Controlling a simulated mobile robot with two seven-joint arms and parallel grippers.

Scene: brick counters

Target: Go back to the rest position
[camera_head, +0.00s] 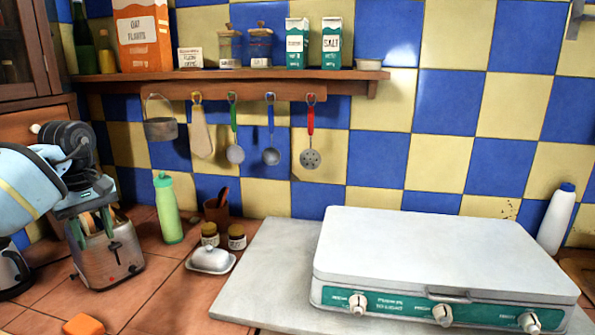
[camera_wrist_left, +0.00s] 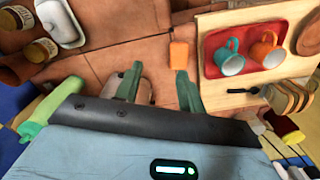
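My left gripper (camera_head: 92,232) comes in from the left with its green fingers pointing down, just above the metal toaster (camera_head: 110,260) as seen in the head view. Bread shows at the toaster's slots, partly hidden by the fingers. In the left wrist view the two fingers (camera_wrist_left: 157,75) stand wide apart with nothing held between them. Part of the toaster shows near the left finger; the rest is hidden by the gripper. My right gripper is in neither view.
A green bottle (camera_head: 167,208) stands right of the toaster, near a butter dish (camera_head: 211,259) and two jars. An orange block (camera_head: 83,325) lies in front. A white stove (camera_head: 430,260) fills the right. The wrist view shows a red tray (camera_wrist_left: 211,68) with mugs and bread slices (camera_wrist_left: 287,100).

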